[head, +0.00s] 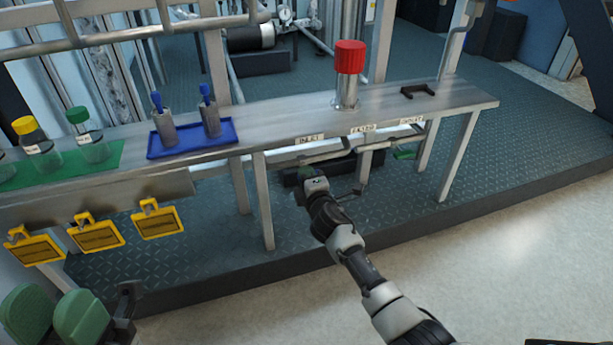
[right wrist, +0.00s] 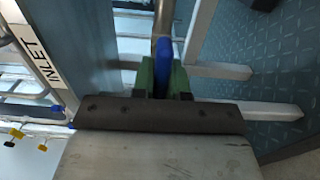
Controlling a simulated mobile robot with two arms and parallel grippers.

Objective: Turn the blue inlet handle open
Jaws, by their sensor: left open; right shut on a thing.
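The blue inlet handle (right wrist: 163,50) shows in the right wrist view as a narrow blue bar beside a metal pipe. It sits between the green fingers of my right gripper (right wrist: 162,78), which is shut on it. The INLET label (right wrist: 42,62) is at the left of that view. In the head view, my right gripper (head: 306,184) reaches under the bench edge, below the INLET label (head: 310,138); the blue handle is hidden there. My left gripper (head: 54,314) is open and empty at the lower left, with green fingers.
The steel bench (head: 285,118) carries a blue tray (head: 222,142) with two blue-topped tools, capped bottles and a red-capped cylinder (head: 349,58). Yellow tags (head: 158,221) hang from its front. A green handle (head: 404,155) is under the bench at right. Pipes run near my right gripper.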

